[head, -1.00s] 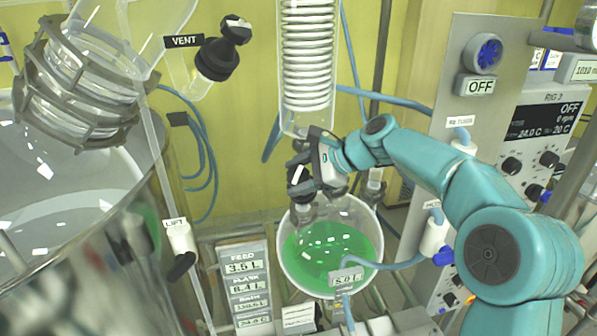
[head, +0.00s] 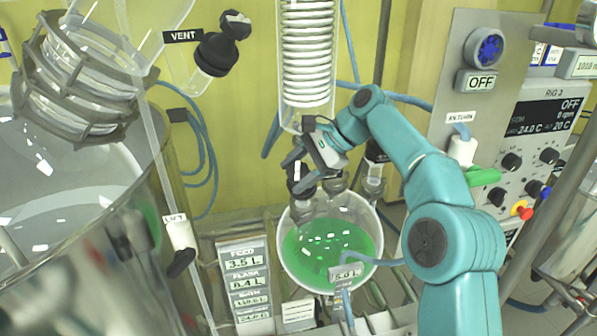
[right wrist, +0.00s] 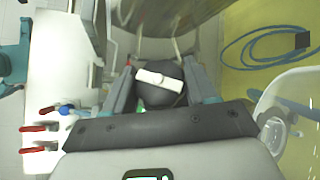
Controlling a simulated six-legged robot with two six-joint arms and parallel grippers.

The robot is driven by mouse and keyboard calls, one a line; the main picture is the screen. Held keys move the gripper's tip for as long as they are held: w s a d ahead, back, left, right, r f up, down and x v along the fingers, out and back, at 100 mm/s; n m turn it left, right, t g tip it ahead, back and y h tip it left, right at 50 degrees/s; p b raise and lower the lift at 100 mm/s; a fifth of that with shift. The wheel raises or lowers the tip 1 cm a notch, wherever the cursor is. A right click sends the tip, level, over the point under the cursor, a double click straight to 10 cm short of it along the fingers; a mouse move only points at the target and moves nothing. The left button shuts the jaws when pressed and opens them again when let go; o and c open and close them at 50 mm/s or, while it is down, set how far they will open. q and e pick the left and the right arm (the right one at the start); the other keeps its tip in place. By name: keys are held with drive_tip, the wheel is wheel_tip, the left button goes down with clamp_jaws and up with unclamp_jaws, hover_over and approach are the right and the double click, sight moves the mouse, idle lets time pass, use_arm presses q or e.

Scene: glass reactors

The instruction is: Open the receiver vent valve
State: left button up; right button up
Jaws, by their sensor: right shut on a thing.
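A black valve knob (head: 296,187) with a white bar on its face sits above the glass flask of green liquid (head: 330,243). My right gripper (head: 298,170) is at this knob, below the coiled glass condenser. In the right wrist view the knob (right wrist: 160,84) is between the two fingers (right wrist: 160,92), and its white bar runs across from one finger towards the other. The gripper is shut on the knob. Its body hides part of the knob in the head view. Another black valve (head: 222,45) next to a VENT label hangs at upper left. My left gripper is not in view.
The condenser (head: 307,60) hangs just above my right gripper. A control panel (head: 530,140) stands at right, past my forearm. Blue hoses (head: 205,150) loop along the yellow wall.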

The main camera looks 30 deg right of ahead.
drive_tip(key=o, duration=1)
drive_tip(key=shift+a, duration=0.15)
